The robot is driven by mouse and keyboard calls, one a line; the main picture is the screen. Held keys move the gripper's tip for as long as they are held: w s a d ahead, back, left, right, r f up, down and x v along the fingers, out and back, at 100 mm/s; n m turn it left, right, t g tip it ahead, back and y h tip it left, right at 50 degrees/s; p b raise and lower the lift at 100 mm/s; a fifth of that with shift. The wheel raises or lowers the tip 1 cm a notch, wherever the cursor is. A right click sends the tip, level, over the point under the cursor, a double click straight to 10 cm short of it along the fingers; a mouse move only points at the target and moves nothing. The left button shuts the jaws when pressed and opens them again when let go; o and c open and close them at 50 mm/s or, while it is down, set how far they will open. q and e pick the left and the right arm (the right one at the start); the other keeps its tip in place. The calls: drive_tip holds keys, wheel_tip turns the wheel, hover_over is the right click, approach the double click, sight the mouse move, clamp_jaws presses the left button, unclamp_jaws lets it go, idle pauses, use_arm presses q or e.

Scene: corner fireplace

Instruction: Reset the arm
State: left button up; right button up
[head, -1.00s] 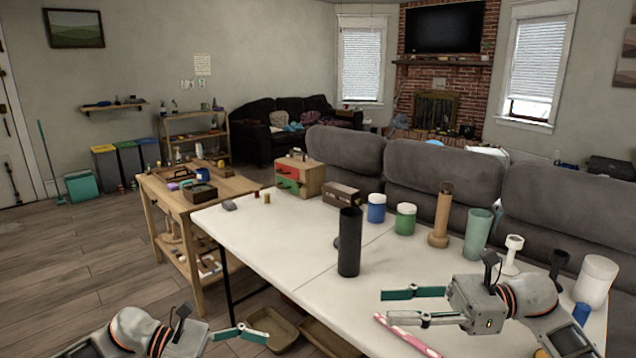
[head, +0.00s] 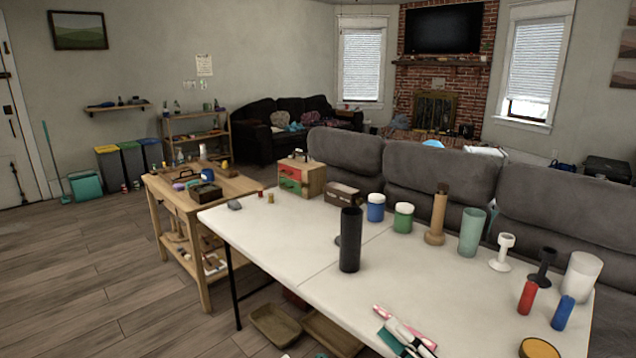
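Only the fingers of my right gripper (head: 403,340) show, at the bottom edge of the head view, right of centre. Their teal and pale grey parts overlap a pink stick-like object (head: 413,327) on the white table (head: 300,245). The rest of that gripper is cut off by the frame. I cannot tell how far apart its fingers are, and I see nothing clearly held. A small teal tip of my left gripper (head: 321,355) shows at the bottom edge, near the table's front edge. The rest of it is out of view.
A black cylinder (head: 350,240) stands on the table. Blue-banded (head: 376,208) and green-banded (head: 403,218) jars, a wooden peg (head: 437,216) and a green tumbler (head: 472,232) stand behind. Red (head: 527,297) and blue (head: 562,313) cylinders stand right. The table's middle is clear.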

drive_tip(key=s+d+f+m+t+h+p, duration=0.1)
drive_tip(key=s+d+f+m+h, duration=0.15)
drive_tip(key=f+m+h, duration=0.4)
drive_tip(key=s+d+f+m+h+p, duration=0.15)
drive_tip(key=s+f+m+h, duration=0.25)
drive_tip(key=f+m, duration=0.5)
use_arm(q)
drive_tip(key=s+a+f+n+y, duration=0.6)
drive_tip(key=s+f+n, duration=0.4)
drive_tip(key=n, duration=0.4)
drive_tip(key=s+a+f+n+g+y, duration=0.1)
drive_tip(key=s+a+f+n+y, duration=0.6)
drive_tip(key=n, duration=0.6)
drive_tip(key=s+f, duration=0.2)
drive_tip(key=s, duration=0.1)
drive_tip(key=shift+a+f+n+y, duration=0.3)
drive_tip(key=shift+a+f+n, duration=0.05)
drive_tip(key=shift+n, duration=0.05)
use_arm(e)
drive_tip(key=s+d+f+m+g+h, duration=0.1)
drive_tip(key=s+f+m+g+h, duration=0.2)
drive_tip(key=s+f+m, duration=0.7)
drive_tip(key=s+f+g, duration=0.2)
drive_tip(key=s+f, duration=0.1)
drive_tip(key=s, duration=0.2)
drive_tip(key=shift+s+d+g, duration=0.25)
drive_tip(key=shift+s+g, duration=0.1)
drive_tip(key=shift+g, duration=0.05)
